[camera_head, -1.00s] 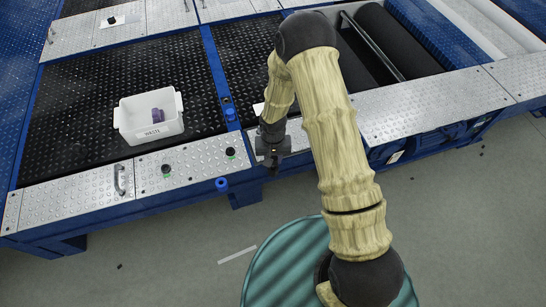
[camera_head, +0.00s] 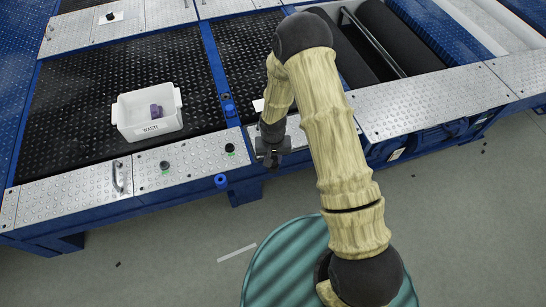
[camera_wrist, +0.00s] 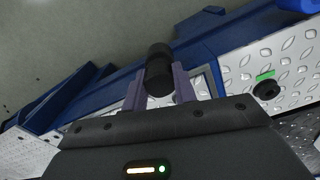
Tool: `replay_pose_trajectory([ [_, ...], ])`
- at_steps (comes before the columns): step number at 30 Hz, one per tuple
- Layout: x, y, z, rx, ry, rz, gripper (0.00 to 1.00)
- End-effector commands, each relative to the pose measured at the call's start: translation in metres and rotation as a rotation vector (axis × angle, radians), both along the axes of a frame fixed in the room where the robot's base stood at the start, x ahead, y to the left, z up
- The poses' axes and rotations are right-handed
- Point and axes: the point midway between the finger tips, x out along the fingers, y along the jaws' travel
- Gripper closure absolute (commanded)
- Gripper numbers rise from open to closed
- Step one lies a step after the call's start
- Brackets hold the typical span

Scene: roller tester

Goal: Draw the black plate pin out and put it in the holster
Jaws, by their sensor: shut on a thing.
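My gripper (camera_head: 270,160) is at the front edge of the tread plate, right of the black knobs. In the wrist view its two purple-grey fingers (camera_wrist: 158,86) are shut on a black cylindrical pin (camera_wrist: 158,62). Whether the pin's lower end is still in the plate is hidden. A blue round open-topped holder (camera_head: 220,181), possibly the holster, stands on the machine's front side, left of my gripper. A black knob with a green mark (camera_head: 230,149) sits on the plate near it; a similar one shows in the wrist view (camera_wrist: 266,90).
A white bin (camera_head: 150,128) with a purple item stands on the black tread floor. Rollers (camera_head: 385,45) lie at the back right. Open grey floor is in front.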

Motion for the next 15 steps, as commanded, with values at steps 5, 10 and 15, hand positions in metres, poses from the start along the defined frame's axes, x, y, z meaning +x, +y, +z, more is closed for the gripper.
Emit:
replay_pose_trajectory([
  [5,0.0001,0.0001,-0.0052,0.000,0.000,0.001,1.00],
  [10,0.0002,0.0001,-0.0071,0.000,-0.001,0.000,0.65],
  [15,0.0001,0.0001,-0.0070,0.000,0.000,0.000,0.47],
])
